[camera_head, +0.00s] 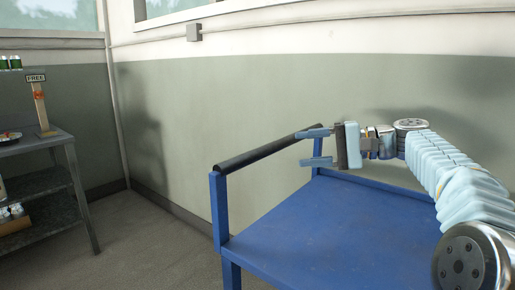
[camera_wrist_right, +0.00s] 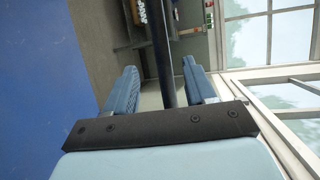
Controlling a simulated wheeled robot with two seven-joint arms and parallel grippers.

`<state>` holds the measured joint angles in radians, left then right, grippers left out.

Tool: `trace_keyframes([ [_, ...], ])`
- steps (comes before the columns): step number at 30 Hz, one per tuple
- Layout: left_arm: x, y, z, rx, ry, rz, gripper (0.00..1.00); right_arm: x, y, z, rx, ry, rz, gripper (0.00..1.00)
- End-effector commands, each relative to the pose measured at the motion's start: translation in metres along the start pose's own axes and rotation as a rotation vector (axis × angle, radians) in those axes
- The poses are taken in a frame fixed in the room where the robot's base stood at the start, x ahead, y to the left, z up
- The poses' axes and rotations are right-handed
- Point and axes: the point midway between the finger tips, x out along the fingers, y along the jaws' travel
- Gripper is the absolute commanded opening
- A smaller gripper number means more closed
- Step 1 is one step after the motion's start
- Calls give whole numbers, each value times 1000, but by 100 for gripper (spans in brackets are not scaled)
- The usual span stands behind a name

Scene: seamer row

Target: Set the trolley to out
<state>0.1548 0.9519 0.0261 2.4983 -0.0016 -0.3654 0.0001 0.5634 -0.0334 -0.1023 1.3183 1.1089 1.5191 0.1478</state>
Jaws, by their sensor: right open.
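The trolley (camera_head: 330,230) is blue, with a flat top and a black handle bar (camera_head: 262,150) raised on posts along its far left side. My right gripper (camera_head: 310,148) is open near the far end of this bar, its two pale blue fingers pointing left. In the right wrist view the bar (camera_wrist_right: 163,50) runs between the spread fingers (camera_wrist_right: 158,70), with gaps on both sides. The trolley's blue top (camera_wrist_right: 40,90) also shows there at the left. My left gripper is out of view.
A grey shelf table (camera_head: 35,142) with a FREE sign (camera_head: 37,78) and small items stands at the left. A green and white wall (camera_head: 200,100) runs behind the trolley. Grey floor (camera_head: 150,240) between table and trolley is clear.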

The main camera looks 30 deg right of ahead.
Motion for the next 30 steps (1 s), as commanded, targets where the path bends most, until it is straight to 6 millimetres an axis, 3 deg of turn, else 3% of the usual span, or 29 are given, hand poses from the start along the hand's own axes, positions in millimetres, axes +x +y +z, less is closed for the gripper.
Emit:
trace_keyframes([
  [18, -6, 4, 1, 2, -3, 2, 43, 119, 0, 0, 1, -2, 0, 55],
  [24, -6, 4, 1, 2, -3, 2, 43, 133, 0, 0, 1, -1, 0, 55],
  [30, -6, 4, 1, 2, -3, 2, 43, 134, 0, 0, 0, 0, 0, 55],
])
